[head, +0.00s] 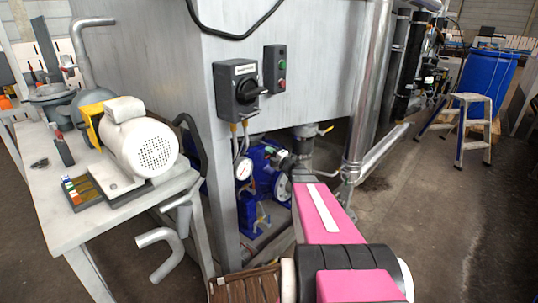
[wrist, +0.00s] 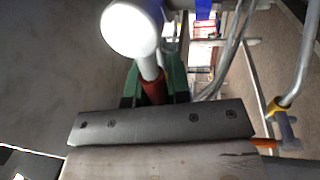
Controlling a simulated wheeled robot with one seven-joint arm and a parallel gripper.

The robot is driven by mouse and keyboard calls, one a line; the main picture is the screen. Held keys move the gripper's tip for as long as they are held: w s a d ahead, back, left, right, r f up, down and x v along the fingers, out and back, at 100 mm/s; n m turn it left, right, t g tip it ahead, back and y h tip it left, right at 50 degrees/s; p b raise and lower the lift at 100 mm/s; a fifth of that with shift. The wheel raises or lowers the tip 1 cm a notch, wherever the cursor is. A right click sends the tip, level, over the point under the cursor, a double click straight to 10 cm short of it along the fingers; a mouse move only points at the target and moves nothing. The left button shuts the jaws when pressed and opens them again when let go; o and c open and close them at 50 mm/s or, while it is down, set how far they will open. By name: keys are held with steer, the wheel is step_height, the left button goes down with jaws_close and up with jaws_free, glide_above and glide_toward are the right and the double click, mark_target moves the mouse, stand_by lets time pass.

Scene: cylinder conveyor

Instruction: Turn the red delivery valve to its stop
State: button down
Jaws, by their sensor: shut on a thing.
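In the wrist view my gripper (wrist: 155,84) shows two green fingers, shut on a red piece that I take to be the red delivery valve's handle (wrist: 154,92). The red piece lies between the fingers, at the lower end of a pale shaft. A bright white round form above it covers part of the view. In the head view my pink arm reaches down to the blue pump (head: 266,180) under the grey tank. There the fingers and the red handle are too small or too hidden to make out. How far the valve is turned cannot be told.
A pressure gauge (head: 244,170) stands beside the pump. A black rotary switch box (head: 238,88) is on the grey tank wall. A bench with a white motor (head: 142,146) stands at left. A silver pipe (head: 368,90) runs down at right. Open floor lies right of it, before a stepladder (head: 468,125).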

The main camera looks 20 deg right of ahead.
steer(key=c, duration=1.1)
jaws_free()
steer(key=shift+s, duration=0.1)
steer(key=v, duration=1)
steer(key=shift+s+d+f, duration=0.1)
steer(key=shift+s+d, duration=0.15)
steer(key=shift+d, duration=0.05)
